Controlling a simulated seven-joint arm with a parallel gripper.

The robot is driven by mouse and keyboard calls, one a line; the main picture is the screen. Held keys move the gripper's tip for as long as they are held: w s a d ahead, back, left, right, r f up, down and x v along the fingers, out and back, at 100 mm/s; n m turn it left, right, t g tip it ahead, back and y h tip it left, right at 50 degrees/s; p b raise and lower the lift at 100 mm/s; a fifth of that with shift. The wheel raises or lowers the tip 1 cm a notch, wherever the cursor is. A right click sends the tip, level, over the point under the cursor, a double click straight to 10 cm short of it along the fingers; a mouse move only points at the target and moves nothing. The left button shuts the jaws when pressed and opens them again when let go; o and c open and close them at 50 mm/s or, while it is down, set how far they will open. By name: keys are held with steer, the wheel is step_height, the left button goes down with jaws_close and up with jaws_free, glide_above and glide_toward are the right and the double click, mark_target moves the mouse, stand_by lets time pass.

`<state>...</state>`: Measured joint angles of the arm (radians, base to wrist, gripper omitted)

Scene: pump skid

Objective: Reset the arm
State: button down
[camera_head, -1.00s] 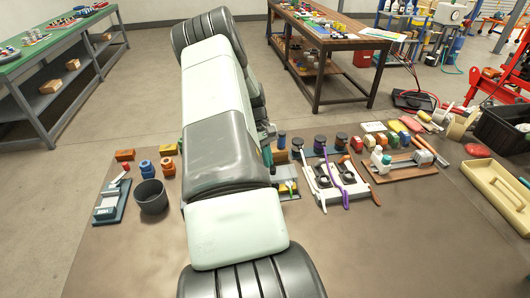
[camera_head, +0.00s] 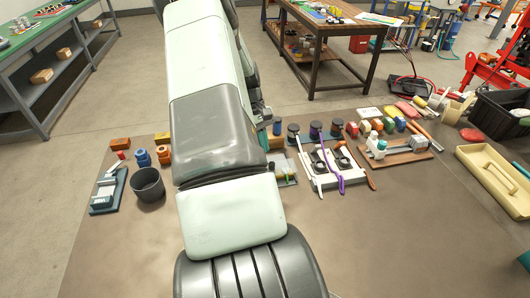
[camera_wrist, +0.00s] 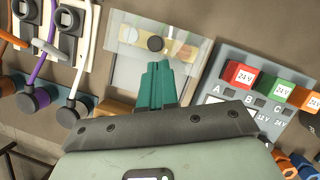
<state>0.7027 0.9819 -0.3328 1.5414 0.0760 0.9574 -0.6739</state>
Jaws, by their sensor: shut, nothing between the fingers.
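My gripper (camera_wrist: 157,82) shows in the wrist view with its green fingers pressed together and nothing between them. In the head view my pale green and dark grey arm stretches from the bottom centre to the top edge. It hides part of the bench, and the gripper cannot be clearly made out there.
In the wrist view, a grey panel (camera_wrist: 238,103) with red, green and orange 24 V blocks lies right of the fingers. White fixtures with cables (camera_wrist: 84,40) lie left. In the head view, a dark cup (camera_head: 147,186) and a cream tray (camera_head: 492,178) flank the arm.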

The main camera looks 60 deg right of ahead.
steer(key=v, duration=0.6)
steer(key=shift+r, duration=0.25)
steer(key=shift+w+d, duration=0.1)
steer(key=shift+w, duration=0.05)
steer(key=w+a+r+n+t+h, duration=0.1)
steer(key=w+a+r+t, duration=0.15)
steer(key=a+r, duration=0.75)
steer(key=w+a+r+t, duration=0.1)
steer(key=w+a+r, duration=0.2)
steer(key=a+r, duration=0.7)
steer(key=s+a+r+n+t, duration=0.1)
steer(key=s+a+r+t, duration=0.2)
steer(key=s+a, duration=0.3)
steer(key=s+a+r+n+t, duration=0.2)
steer(key=s+a, duration=0.5)
steer(key=a, duration=0.9)
steer(key=shift+s+r+t, duration=0.3)
steer(key=shift+r+t, duration=0.25)
steer(key=shift+r, duration=0.75)
steer(key=shift+a, duration=0.1)
